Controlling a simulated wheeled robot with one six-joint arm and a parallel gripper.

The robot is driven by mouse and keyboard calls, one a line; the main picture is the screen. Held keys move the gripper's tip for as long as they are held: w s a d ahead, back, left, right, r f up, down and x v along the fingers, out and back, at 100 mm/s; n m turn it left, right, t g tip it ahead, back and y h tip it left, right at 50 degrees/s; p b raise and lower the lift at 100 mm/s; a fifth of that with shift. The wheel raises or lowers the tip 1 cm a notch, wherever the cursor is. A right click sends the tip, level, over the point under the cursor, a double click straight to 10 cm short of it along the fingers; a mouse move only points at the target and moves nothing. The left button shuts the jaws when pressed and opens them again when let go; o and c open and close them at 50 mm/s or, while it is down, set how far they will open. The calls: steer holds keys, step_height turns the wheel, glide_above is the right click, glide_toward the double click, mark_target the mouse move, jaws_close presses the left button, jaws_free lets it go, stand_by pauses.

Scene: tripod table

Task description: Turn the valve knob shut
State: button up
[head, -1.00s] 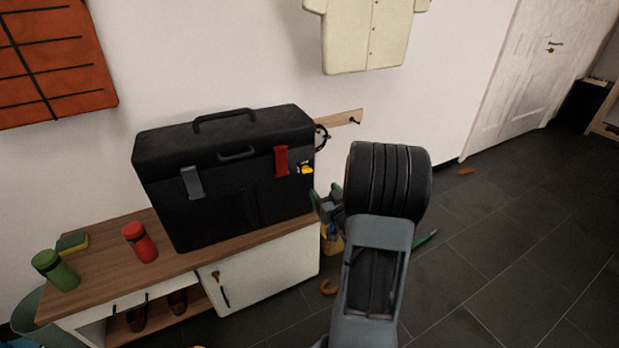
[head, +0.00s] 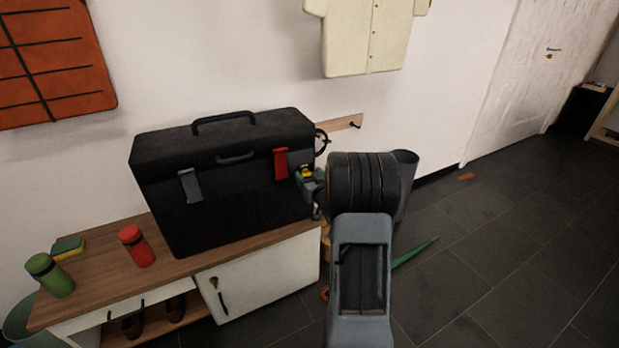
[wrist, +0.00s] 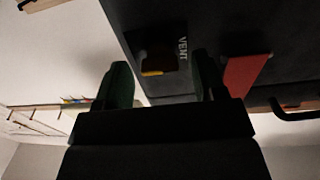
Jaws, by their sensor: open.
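The valve knob, dark with a yellow part, is on the front of the black case (head: 235,205) near its right end. In the head view the knob's yellow part (head: 307,174) shows just above my gripper (head: 311,184), which hides the rest. In the wrist view the knob (wrist: 155,62) is beside the white word VENT. My gripper (wrist: 160,64) is open, with a green-tinted finger on each side of the knob in the picture. I cannot tell whether the fingers touch it or how deep they reach.
A red latch (head: 281,163) is left of the knob; it also shows close to a finger in the wrist view (wrist: 245,75). The case stands on a wooden-topped cabinet (head: 190,263) with a red bottle (head: 137,246) and green bottle (head: 50,275). Floor at right is mostly clear.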

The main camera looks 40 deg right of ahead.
steer(key=c, duration=0.9)
steer(key=m+p, duration=0.1)
steer(key=m, duration=0.3)
steer(key=shift+d+r, duration=0.1)
steer(key=m+p, duration=0.2)
steer(key=m, duration=0.3)
steer(key=m+p, duration=0.2)
steer(key=m, duration=0.3)
steer(key=shift+d, duration=0.1)
steer(key=shift+f+m+p, duration=0.2)
steer(key=shift+m+p, duration=0.3)
steer(key=shift+m, duration=1.2)
